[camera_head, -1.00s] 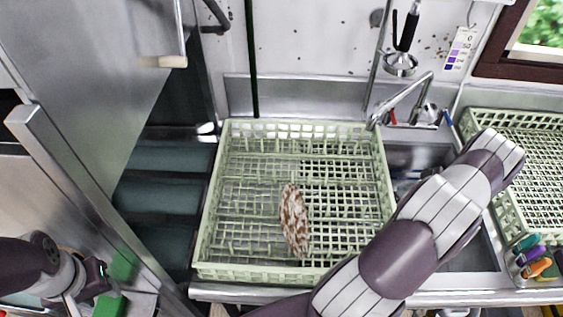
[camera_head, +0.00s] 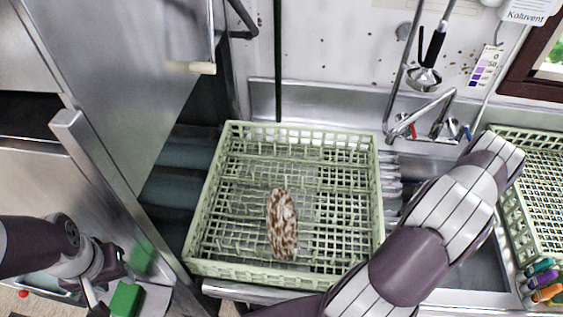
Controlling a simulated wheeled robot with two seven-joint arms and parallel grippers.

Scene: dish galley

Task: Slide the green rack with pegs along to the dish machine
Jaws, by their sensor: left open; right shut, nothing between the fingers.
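The pale green rack with pegs (camera_head: 369,172) sits in the middle, tilted slightly in the picture, its left side over dark rollers. A brown-and-white speckled oval thing (camera_head: 282,222) lies in it. The dish machine appears to be the steel body (camera_head: 120,80) at the left, with a pale-gripped handle bar. My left gripper (camera_head: 112,264) is open at the lower left, well apart from the rack. My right arm crosses the lower right, in front of the rack's right front corner; its gripper is out of view.
Dark rollers (camera_head: 178,188) lie between the rack and the machine. A second green rack (camera_head: 508,205) stands at the right, beside coloured markers (camera_head: 541,277). A sink with a faucet (camera_head: 424,112) lies behind my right arm. A green block (camera_head: 125,299) is near my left gripper.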

